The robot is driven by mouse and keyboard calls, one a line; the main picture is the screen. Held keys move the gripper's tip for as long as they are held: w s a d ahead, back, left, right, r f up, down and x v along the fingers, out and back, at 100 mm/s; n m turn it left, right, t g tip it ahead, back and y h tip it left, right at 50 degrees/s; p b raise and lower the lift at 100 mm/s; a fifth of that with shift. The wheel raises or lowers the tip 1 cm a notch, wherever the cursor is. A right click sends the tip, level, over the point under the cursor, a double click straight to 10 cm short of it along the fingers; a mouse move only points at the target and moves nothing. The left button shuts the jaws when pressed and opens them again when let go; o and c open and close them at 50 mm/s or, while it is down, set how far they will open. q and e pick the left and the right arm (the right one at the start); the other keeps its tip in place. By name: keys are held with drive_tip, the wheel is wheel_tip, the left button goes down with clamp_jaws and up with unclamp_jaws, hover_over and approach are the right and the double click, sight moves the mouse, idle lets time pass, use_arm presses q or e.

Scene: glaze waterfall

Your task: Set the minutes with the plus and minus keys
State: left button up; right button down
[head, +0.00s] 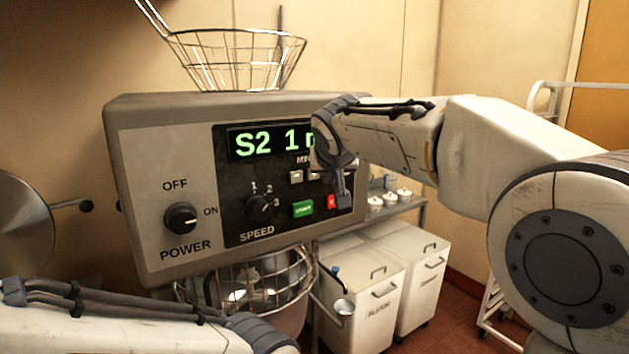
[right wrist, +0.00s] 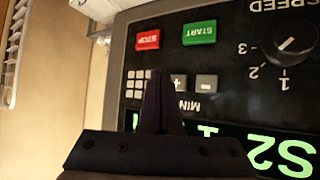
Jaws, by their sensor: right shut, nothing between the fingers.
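The control panel (head: 190,150) fills the middle of the head view. Its green display (head: 262,142) reads "S2 1", with the rest hidden by my right arm. The minus key (head: 296,177) shows under it. In the right wrist view, which is upside down, the minus key (right wrist: 206,83) and plus key (right wrist: 179,83) sit side by side. My right gripper (head: 343,201) is shut and empty in front of the panel. In the right wrist view, its fingertips (right wrist: 157,74) overlap the area beside the plus key; I cannot tell whether they touch. My left gripper is out of view.
The green START key (head: 303,208), red STOP key (right wrist: 148,40), speed knob (head: 261,207) and power knob (head: 181,219) are close by on the panel. A wire basket (head: 235,65) sits on top. White bins (head: 372,290) stand below at the right.

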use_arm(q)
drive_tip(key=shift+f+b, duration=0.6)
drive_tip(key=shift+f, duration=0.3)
use_arm(e)
drive_tip(key=shift+s+d, duration=0.85)
drive_tip(key=shift+s, duration=0.3)
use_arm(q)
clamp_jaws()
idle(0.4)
